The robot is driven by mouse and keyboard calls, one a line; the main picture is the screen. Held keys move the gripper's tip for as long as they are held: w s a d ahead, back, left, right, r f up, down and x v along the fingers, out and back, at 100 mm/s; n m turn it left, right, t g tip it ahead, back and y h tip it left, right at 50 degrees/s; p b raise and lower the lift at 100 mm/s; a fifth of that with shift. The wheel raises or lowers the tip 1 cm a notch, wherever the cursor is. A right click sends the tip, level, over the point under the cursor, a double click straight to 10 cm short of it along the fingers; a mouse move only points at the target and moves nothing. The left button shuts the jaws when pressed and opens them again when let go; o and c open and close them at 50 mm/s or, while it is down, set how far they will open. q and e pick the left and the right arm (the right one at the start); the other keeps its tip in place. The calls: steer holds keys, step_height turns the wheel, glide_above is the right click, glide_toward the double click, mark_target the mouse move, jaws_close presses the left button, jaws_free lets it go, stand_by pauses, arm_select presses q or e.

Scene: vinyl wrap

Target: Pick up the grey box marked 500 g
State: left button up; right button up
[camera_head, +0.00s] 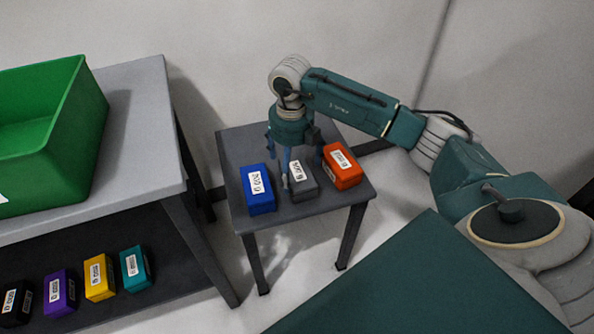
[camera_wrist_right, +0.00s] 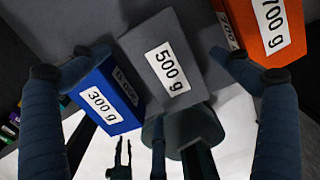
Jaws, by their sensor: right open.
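The grey box (camera_head: 303,188) with a white label stands on the small dark table (camera_head: 245,145), between a blue box and an orange box. In the wrist view the gripper (camera_wrist_right: 160,60) has one fingertip near the blue box and another near the orange box. My left gripper is not in view.
The blue 300 g box (camera_head: 259,190) and the orange 700 g box (camera_head: 342,166) stand close on either side. A larger grey table (camera_head: 140,115) at left bears a green bin (camera_head: 75,140). Its lower shelf holds several coloured boxes, including a yellow one (camera_head: 98,278).

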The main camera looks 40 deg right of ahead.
mark_target(292, 172)
step_height(292, 172, down, 4)
steer(key=shift+f, duration=0.2)
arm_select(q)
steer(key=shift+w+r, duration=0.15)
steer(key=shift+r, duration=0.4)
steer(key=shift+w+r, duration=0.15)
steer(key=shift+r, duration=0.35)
arm_select(e)
steer(key=shift+r, duration=0.1)
steer(key=c, duration=1.7)
steer(key=shift+c, duration=0.2)
